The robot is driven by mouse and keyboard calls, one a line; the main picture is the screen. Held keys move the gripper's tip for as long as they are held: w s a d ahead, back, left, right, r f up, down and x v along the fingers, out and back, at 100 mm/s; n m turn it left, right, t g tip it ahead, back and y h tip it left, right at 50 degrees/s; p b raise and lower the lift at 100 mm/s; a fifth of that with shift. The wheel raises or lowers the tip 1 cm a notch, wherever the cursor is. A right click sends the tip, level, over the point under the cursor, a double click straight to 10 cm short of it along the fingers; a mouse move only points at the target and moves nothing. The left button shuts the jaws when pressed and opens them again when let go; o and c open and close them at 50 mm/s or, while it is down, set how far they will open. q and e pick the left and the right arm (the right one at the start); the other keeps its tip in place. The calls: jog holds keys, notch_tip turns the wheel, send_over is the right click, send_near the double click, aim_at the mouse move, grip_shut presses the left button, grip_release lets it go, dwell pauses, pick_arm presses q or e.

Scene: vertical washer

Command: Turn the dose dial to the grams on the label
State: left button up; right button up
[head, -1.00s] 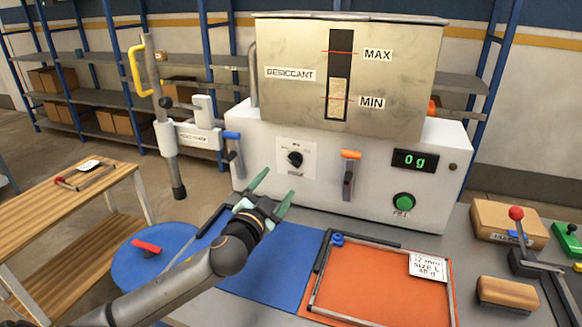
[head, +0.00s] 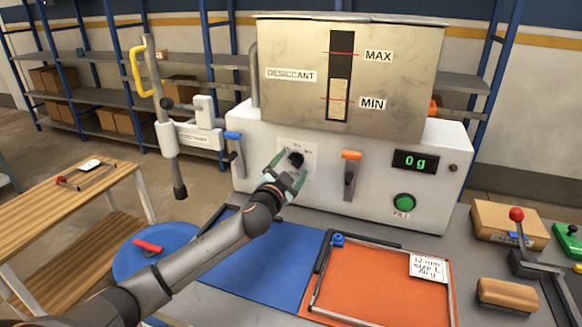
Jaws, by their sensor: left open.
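The dose dial (head: 296,159) is a black knob on a white plate on the front of the white dispenser (head: 330,195). My left gripper (head: 290,164) is open at the dial, with one green finger at its left and one at its right. I cannot tell whether the fingers touch the knob. The dial's scale is partly hidden and too small to read. The label (head: 428,267) lies on the frame on the orange mat and reads 12 mm, size L, and a grams figure that is blurred. The display (head: 415,161) reads 0 g. My right gripper is not in view.
A metal frame (head: 315,290) lies on the orange mat (head: 380,290). The blue mat (head: 270,265) below is clear.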

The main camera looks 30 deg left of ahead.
pick_arm(q)
jog(key=shift+c, duration=0.2)
grip_shut()
dwell(0.3)
